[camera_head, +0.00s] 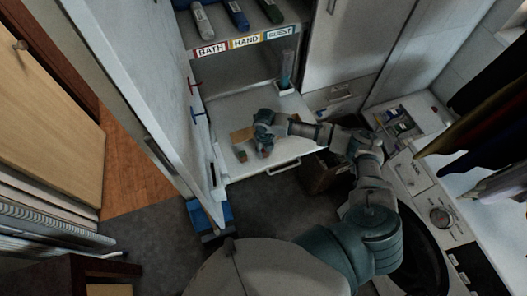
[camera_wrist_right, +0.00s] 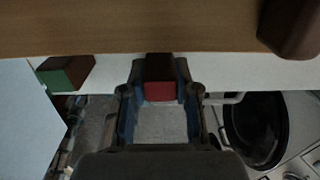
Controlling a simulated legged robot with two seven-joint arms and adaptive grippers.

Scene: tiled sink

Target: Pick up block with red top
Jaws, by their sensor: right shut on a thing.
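The block with the red top (camera_wrist_right: 160,91) is between the two fingers of my right gripper (camera_wrist_right: 160,104) in the right wrist view. Its sides are dark brown and its red face points toward the camera. My right gripper (camera_head: 258,150) is shut on it, over the white pull-out shelf (camera_head: 225,112) in the head view. In the head view the block is small and partly covered by the gripper. I cannot tell whether it is clear of the shelf. My left gripper is not in view.
A block with a green face (camera_wrist_right: 62,78) lies left of the gripper. A wooden board (camera_wrist_right: 90,28) spans the top of the right wrist view, with a dark brown object (camera_wrist_right: 292,26) at its right. An open cabinet door (camera_head: 140,85) stands left; a washing machine (camera_head: 440,215) stands right.

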